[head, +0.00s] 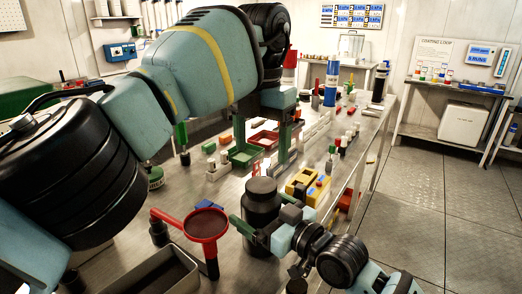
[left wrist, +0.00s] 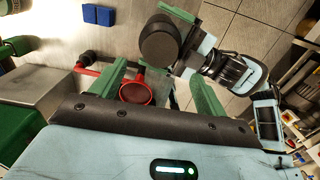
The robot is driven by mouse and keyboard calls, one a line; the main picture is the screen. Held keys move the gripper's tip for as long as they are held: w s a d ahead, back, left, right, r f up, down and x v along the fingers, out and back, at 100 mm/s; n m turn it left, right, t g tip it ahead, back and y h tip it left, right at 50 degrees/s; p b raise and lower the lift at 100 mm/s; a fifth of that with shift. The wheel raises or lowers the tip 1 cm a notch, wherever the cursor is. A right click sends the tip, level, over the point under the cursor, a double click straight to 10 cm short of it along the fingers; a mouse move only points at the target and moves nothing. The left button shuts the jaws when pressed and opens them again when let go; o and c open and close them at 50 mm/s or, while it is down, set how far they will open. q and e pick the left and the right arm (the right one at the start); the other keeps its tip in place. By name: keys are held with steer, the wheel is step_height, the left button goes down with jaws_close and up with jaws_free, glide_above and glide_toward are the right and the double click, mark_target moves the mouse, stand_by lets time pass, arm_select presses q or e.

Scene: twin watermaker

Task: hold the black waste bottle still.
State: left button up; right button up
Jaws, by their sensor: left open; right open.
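The black waste bottle (head: 262,208) stands upright near the front edge of the metal table. It also shows from above in the left wrist view (left wrist: 158,40). My right gripper (head: 258,212) comes in from the lower right, with its green fingers open on either side of the bottle. Whether they touch it I cannot tell. My left gripper (head: 264,158) is higher up and farther back, open, with its fingers pointing down. Nothing shows held in it. In the left wrist view, a red funnel-like cup (left wrist: 136,92) appears between its fingers, but lower down.
The red cup on its stand (head: 206,224) is just left of the bottle. A grey tray (head: 152,272) lies at the front left. A yellow block holder (head: 306,187) and a green bin (head: 245,156) stand behind the bottle. Open floor lies to the right.

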steer(key=v, duration=0.7)
steer(key=shift+s+d, duration=0.2)
